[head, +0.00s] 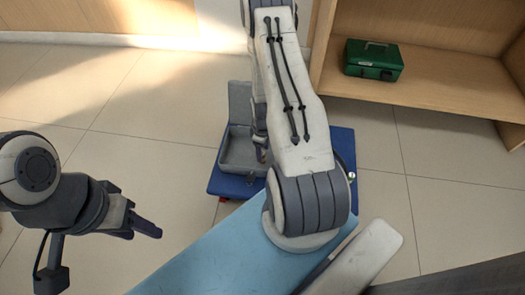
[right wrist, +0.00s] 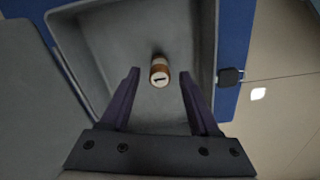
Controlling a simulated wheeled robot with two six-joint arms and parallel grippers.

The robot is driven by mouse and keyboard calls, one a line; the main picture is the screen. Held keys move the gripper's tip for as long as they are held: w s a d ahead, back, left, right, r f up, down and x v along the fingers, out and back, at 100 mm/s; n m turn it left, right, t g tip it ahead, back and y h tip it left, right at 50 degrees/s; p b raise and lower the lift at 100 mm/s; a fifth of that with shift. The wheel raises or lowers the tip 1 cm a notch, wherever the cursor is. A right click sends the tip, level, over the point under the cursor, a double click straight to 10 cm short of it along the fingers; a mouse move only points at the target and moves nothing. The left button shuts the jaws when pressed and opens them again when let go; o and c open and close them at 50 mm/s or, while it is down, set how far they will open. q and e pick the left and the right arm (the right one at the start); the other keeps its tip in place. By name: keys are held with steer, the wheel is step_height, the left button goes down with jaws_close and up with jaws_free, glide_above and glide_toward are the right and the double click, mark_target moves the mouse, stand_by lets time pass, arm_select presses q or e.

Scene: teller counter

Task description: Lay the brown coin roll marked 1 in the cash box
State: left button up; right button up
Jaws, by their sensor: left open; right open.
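The brown coin roll (right wrist: 160,72), its pale end marked 1, shows in the right wrist view inside the outline of the grey cash box (right wrist: 95,62). It is near the box's middle; I cannot tell whether it touches the floor. My right gripper (right wrist: 159,76) is open above the box, its fingers apart on either side of the roll in the picture. My left gripper (head: 145,230) is open and empty at the left, away from the box.
The cash box stands on a blue platform (head: 228,187), its lid (head: 240,100) raised at the back. A green box (head: 373,60) sits on a wooden shelf (head: 440,85) at the upper right. Tiled floor lies clear at the left. A light blue surface (head: 210,260) is at the front.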

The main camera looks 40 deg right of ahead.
step_height(320, 180, up, 9)
steer(key=p, duration=0.7)
steer(key=w+a+r+n, duration=0.1)
steer(key=w+a+r, duration=0.2)
steer(key=a+r, duration=1.45)
steer(key=s+a+r, duration=0.6)
steer(key=s+r, duration=0.1)
steer(key=s, duration=0.2)
steer(key=s+a+r+n+y, duration=0.1)
steer(key=s+a+r, duration=0.6)
steer(key=s, duration=0.3)
steer(key=shift+r, duration=0.6)
steer(key=shift+a, duration=0.1)
step_height(320, 180, up, 39)
steer(key=p, duration=3.8)
